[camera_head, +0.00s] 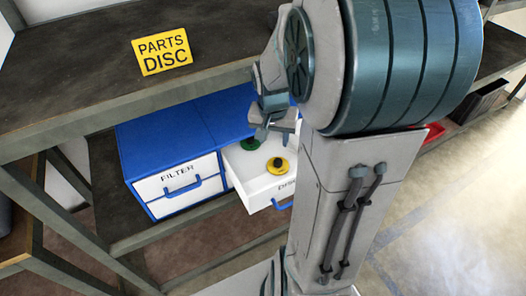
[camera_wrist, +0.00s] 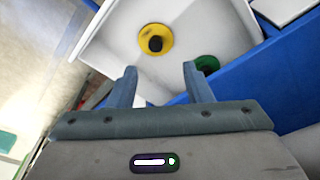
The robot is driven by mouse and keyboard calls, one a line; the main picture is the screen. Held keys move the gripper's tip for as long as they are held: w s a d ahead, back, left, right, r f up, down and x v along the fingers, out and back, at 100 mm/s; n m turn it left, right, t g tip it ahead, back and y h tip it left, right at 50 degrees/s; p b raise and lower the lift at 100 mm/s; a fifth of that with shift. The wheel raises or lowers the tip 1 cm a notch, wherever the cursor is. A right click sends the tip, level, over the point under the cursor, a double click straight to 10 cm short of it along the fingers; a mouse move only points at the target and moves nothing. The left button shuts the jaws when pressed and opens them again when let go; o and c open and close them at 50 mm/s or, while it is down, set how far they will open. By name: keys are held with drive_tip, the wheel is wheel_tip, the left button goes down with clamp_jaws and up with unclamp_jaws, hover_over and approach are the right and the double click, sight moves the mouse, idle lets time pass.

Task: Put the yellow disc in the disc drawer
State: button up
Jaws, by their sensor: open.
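The yellow disc (camera_head: 277,166), with a dark centre knob, lies inside the open white disc drawer (camera_head: 247,186). A green disc (camera_head: 250,144) lies in the same drawer, farther back. In the wrist view the yellow disc (camera_wrist: 155,39) is ahead of my gripper (camera_wrist: 159,72) and the green disc (camera_wrist: 207,64) is just beyond the right finger. My gripper (camera_head: 272,132) is open and empty, above the back of the drawer, apart from the yellow disc. My arm hides the drawer's right side in the head view.
The blue cabinet (camera_head: 160,137) stands on a lower shelf, with a shut filter drawer (camera_head: 180,178) left of the disc drawer. A yellow "PARTS DISC" sign (camera_head: 162,50) lies on the upper shelf (camera_head: 75,75), whose edge overhangs nearby. Open floor (camera_head: 440,210) is at right.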

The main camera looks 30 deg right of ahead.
drive_tip(key=s+a+r+n+t+y, duration=0.1)
drive_tip(key=s+a+r+n, duration=0.5)
drive_tip(key=s+a, duration=0.4)
drive_tip(key=shift+s+a+r+n, duration=0.2)
drive_tip(key=shift+s+a+n, duration=0.1)
drive_tip(key=shift+a+n, duration=0.5)
